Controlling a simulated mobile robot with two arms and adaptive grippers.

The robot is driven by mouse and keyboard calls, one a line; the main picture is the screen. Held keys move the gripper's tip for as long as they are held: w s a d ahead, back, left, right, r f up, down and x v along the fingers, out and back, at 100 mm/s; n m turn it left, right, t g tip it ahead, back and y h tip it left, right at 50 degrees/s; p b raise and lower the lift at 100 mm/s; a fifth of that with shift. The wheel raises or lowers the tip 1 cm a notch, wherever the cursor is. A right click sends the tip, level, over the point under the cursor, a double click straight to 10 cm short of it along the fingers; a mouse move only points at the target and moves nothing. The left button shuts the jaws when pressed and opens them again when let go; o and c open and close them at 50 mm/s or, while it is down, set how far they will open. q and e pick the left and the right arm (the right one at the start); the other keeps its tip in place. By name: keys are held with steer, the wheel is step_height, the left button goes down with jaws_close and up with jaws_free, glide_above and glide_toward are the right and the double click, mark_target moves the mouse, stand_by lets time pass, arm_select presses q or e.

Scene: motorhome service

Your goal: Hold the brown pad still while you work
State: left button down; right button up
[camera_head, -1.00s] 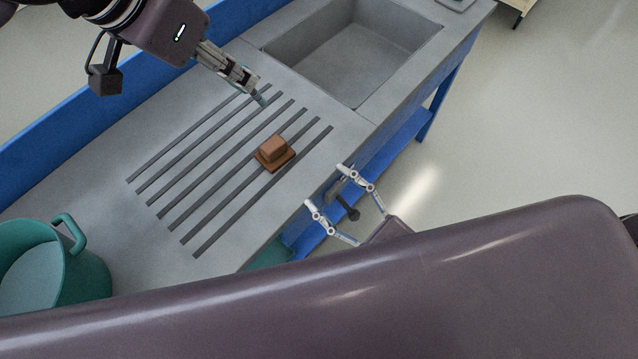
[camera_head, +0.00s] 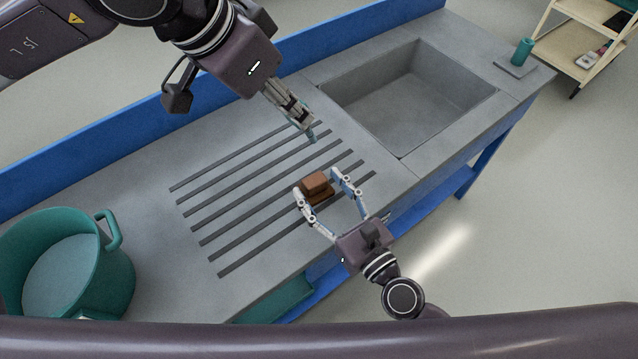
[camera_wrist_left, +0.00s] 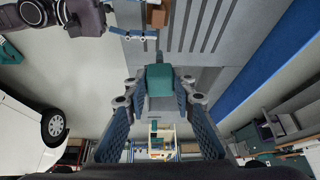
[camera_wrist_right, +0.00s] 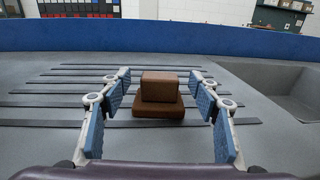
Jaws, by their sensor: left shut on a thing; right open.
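The brown pad (camera_head: 322,198) is a wider slab with a smaller block on top, lying on the grooved grey drainboard (camera_head: 200,165). My right gripper (camera_head: 319,182) is open, its fingertips on either side of the pad. In the right wrist view the pad (camera_wrist_right: 158,112) sits between the open fingers, with gaps visible on both sides. My left gripper (camera_head: 305,122) is shut on a small teal thing (camera_wrist_left: 160,78), held just behind the pad in the head view. The teal thing's lower end (camera_head: 312,137) is near the grooves; I cannot tell whether it touches.
A grey sink basin (camera_head: 405,95) is to the right of the drainboard. A teal pot (camera_head: 105,275) stands at the left. A blue back edge (camera_head: 120,125) runs along the counter. A green cup (camera_head: 521,52) stands at the far right corner.

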steer(key=shift+w+a, duration=0.3)
steer(key=shift+w, duration=0.15)
steer(key=c, duration=1.3)
arm_select(q)
step_height(320, 180, down, 16)
steer(key=a+n+g+y, duration=0.1)
steer(key=n+y, duration=0.3)
steer(key=n, duration=0.4)
steer(key=shift+s+g, duration=0.15)
steer(key=shift+g, duration=0.35)
